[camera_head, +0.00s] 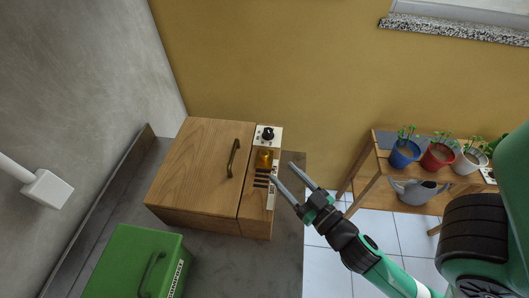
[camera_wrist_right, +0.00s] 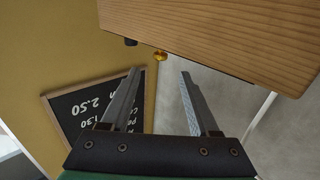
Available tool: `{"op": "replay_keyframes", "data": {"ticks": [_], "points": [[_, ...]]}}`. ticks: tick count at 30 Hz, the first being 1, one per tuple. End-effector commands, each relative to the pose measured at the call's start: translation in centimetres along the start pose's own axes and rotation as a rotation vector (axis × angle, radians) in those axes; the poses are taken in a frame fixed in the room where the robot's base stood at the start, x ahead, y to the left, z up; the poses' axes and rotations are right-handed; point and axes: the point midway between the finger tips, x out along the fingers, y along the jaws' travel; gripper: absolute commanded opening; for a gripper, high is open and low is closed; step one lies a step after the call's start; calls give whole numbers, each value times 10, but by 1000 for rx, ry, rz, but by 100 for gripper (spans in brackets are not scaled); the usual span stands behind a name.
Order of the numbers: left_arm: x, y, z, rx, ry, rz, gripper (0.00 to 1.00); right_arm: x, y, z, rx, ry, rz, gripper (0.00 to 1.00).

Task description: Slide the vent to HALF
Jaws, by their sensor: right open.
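A wooden oven-like cabinet (camera_head: 200,160) with a curved dark handle stands on the grey counter. Its narrow right-hand strip carries a cream plate with a black knob (camera_head: 267,134), an amber vent knob (camera_head: 263,158) and a row of dark slots (camera_head: 262,180) below. Small lettering by the slots is too small to read. My right gripper (camera_head: 281,171) is open and empty, its fingertips close to the strip at the slots' right side. In the right wrist view the amber knob (camera_wrist_right: 160,56) shows just beyond the open fingers (camera_wrist_right: 160,73). My left gripper is out of view.
A green box (camera_head: 130,262) with a handle sits at the lower left of the counter (camera_head: 230,265). A wooden shelf at right holds potted plants (camera_head: 404,153) and a grey watering can (camera_head: 418,191). A chalkboard (camera_wrist_right: 75,110) shows in the wrist view.

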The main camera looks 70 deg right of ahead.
Motion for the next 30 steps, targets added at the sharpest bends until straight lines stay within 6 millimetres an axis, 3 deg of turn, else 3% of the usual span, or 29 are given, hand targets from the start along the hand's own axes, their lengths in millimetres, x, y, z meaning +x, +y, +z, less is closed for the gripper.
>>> {"op": "replay_keyframes", "data": {"ticks": [4, 12, 23, 25, 30], "points": [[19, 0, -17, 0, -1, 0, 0, 32, 1, -12, 0, 7, 3, 62], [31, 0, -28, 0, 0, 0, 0, 84, 0, -4, -1, 6, -2, 62], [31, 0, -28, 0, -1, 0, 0, 94, 0, -2, -1, 5, -3, 62], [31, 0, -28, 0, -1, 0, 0, 94, 0, -2, -1, 5, -3, 54], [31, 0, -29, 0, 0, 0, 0, 94, 0, -2, -1, 5, -3, 24]]}}
